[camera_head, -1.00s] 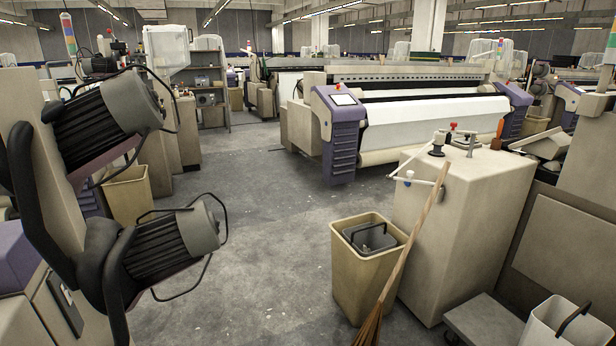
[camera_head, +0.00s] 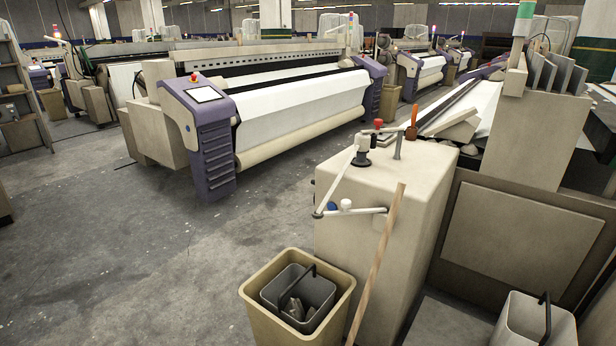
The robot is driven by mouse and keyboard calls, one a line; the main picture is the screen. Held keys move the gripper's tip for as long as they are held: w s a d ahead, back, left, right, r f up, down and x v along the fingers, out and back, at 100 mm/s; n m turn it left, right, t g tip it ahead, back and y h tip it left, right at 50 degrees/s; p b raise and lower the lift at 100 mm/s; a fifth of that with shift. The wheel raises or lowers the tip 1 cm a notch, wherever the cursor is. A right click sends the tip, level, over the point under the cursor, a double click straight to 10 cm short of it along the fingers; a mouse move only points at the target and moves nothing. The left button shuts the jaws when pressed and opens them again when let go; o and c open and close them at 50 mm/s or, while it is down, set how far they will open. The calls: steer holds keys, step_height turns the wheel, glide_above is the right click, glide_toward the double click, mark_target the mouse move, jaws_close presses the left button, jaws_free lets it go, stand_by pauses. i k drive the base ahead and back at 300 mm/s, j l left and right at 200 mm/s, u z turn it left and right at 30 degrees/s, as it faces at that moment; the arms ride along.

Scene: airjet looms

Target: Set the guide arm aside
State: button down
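A thin white jointed arm, which looks like the guide arm (camera_head: 335,187), is on the beige cabinet (camera_head: 385,240) at the right of centre. One link slopes down from a black and white fitting (camera_head: 362,153) on the cabinet top. Another link runs sideways near the cabinet's upper front edge, with a white knob (camera_head: 346,204) and a blue knob by the joint. A wooden handle (camera_head: 378,265) leans in front of its right end. My gripper is not in view, so its state does not show.
A beige bin (camera_head: 258,322) holding a grey bucket (camera_head: 292,290) stands at the cabinet's left foot. A pale bucket (camera_head: 535,325) is at lower right. An orange-handled tool (camera_head: 413,122) stands on the cabinet top. A loom (camera_head: 205,140) stands behind; the grey floor (camera_head: 110,240) at left is open.

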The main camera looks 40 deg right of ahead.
mark_target(345, 203)
steer(key=i, duration=0.95)
steer(key=i+j+z, duration=0.1)
steer(key=i, duration=0.8)
